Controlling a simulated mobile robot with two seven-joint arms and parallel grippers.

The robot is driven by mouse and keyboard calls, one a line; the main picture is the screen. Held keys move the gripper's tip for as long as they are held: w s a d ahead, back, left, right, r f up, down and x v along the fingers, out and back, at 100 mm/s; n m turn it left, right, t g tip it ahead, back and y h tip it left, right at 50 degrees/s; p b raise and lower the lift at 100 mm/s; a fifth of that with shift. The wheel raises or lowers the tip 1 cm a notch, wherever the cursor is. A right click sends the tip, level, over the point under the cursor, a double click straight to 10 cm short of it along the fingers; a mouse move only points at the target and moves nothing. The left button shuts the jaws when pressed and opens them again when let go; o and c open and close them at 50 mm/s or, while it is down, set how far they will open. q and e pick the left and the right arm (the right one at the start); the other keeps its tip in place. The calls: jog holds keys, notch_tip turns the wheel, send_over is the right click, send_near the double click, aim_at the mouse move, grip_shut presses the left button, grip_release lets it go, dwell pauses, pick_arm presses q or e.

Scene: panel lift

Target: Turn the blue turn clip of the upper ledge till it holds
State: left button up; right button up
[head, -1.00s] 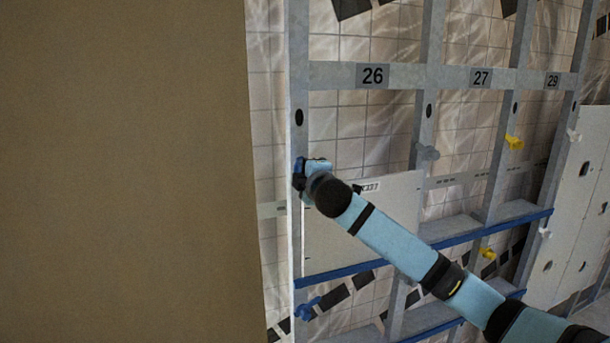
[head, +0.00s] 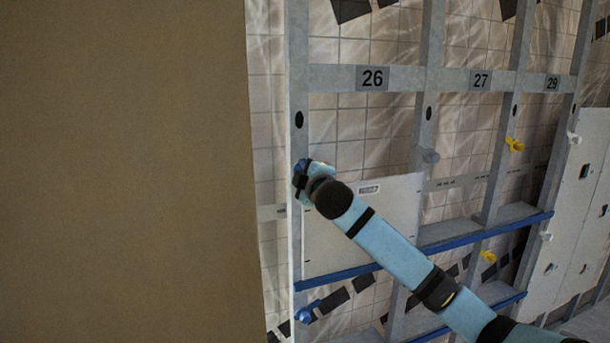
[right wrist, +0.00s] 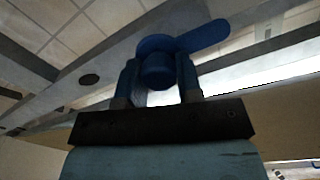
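The blue turn clip (head: 298,168) sits on the left stud, at the upper left corner of a white panel (head: 358,236). The panel stands on a blue-edged ledge (head: 340,276). My right gripper (head: 303,176) is at this clip. In the right wrist view the clip's round hub (right wrist: 157,68) lies between the two blue fingers (right wrist: 158,82), which appear closed on its sides. Its lever (right wrist: 205,37) points to the upper right. In the head view my wrist partly hides the clip. My left gripper is not in view.
Another blue clip (head: 306,311) is lower on the same stud. A grey clip (head: 428,155) and yellow clips (head: 514,145) are on studs to the right. A large brown board (head: 125,170) fills the left. White panels (head: 570,220) stand at the far right.

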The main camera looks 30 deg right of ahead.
jog(key=o, duration=0.4)
jog(key=shift+s, duration=0.1)
jog(key=b+v, duration=0.2)
jog(key=v, duration=1.1)
jog(key=shift+s+b, duration=0.35)
jog(key=shift+b, duration=0.05)
jog(key=shift+f, duration=0.1)
